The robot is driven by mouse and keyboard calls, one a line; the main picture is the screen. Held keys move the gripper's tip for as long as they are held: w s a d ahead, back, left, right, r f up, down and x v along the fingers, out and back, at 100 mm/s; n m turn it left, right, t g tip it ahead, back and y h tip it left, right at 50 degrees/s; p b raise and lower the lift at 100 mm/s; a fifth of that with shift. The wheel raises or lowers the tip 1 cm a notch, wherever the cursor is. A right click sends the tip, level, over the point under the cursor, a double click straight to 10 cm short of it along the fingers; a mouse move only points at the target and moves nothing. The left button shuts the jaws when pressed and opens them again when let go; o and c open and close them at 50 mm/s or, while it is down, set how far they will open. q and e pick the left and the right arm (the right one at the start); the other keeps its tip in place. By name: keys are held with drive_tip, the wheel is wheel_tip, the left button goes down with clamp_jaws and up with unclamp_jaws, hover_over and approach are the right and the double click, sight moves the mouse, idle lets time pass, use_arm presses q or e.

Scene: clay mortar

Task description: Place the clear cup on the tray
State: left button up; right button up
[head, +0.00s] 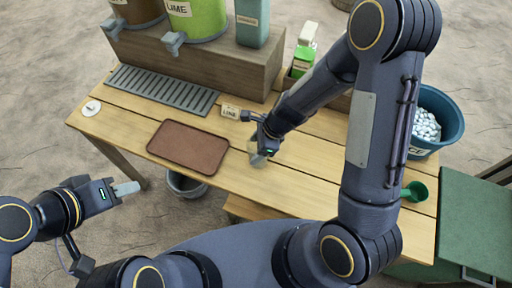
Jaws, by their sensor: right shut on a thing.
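The brown tray (188,146) lies flat and empty on the wooden table. My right gripper (260,152) is just right of the tray, low over the table, and is shut on the clear cup (257,159). The cup is small and pale, and the gripper hides most of it; I cannot tell whether it touches the table. My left gripper (127,188) is off the table's front left side with no object visible at its fingers. I cannot tell whether its fingers are open or shut.
A grey slotted grate (162,89) lies behind the tray. A wooden stand (200,62) bears a green LIME container (197,18). A small LIME card (230,112) stands behind the tray. A blue ice bucket (436,120) and green scoop (415,191) are right. A white disc (91,108) lies left.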

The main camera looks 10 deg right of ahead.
drive_tip(key=shift+f, duration=0.2)
drive_tip(key=shift+f, duration=0.2)
drive_tip(key=o, duration=0.9)
drive_tip(key=shift+r, duration=0.1)
drive_tip(key=shift+o, duration=0.2)
